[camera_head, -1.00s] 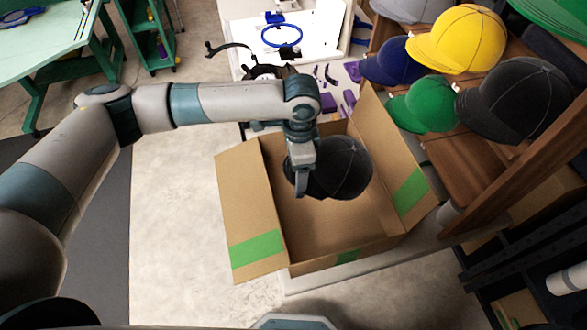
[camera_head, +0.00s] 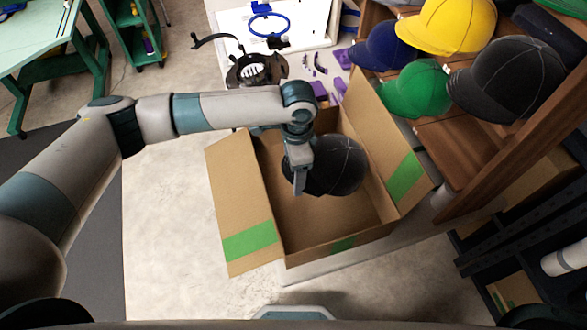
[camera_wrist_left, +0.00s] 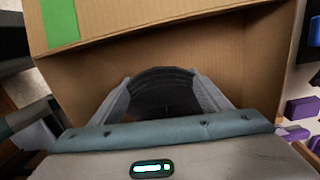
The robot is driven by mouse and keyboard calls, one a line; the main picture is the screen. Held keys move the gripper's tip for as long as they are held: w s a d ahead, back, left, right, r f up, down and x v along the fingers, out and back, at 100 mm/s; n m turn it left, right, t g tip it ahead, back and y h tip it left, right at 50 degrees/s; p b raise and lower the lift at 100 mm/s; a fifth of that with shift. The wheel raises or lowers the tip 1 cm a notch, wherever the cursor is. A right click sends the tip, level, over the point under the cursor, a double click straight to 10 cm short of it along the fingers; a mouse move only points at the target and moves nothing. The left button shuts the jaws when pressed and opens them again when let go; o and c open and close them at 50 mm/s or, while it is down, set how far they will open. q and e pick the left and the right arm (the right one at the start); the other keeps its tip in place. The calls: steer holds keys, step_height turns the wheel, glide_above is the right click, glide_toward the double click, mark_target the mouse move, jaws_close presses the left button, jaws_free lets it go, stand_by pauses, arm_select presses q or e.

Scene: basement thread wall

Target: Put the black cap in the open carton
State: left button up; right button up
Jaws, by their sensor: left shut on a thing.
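The black cap (camera_head: 338,165) is held by my left gripper (camera_head: 299,181), over the open carton. In the left wrist view the fingers (camera_wrist_left: 168,95) are on either side of the dark cap (camera_wrist_left: 165,88), with cardboard behind it. The open carton (camera_head: 310,215) is brown with its flaps spread and green tape on them. Its wall also shows in the left wrist view (camera_wrist_left: 250,60). The cap appears within the carton's opening; I cannot tell whether it touches the bottom. My right gripper is not in view.
A wooden shelf (camera_head: 455,150) at right holds a yellow cap (camera_head: 447,25), a blue cap (camera_head: 382,48), a green cap (camera_head: 415,90) and another dark cap (camera_head: 508,80). A white board with a blue hoop (camera_head: 268,25) lies behind the carton.

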arm_select(q)
steer(key=o, duration=1.3)
steer(key=shift+c, duration=0.2)
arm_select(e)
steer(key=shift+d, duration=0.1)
arm_select(q)
steer(key=r+b, duration=0.1)
steer(key=r, duration=0.3)
steer(key=r+b, duration=0.1)
steer(key=r, duration=0.4)
steer(key=shift+w+d, duration=0.15)
steer(key=shift+w, duration=0.05)
step_height(320, 180, up, 8)
steer(key=b, duration=0.1)
steer(key=shift+r, duration=0.2)
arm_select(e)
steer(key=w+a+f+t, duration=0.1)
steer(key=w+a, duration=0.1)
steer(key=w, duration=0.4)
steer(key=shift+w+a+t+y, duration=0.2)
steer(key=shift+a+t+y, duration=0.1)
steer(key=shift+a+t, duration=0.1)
arm_select(q)
steer(key=shift+w+d, duration=0.1)
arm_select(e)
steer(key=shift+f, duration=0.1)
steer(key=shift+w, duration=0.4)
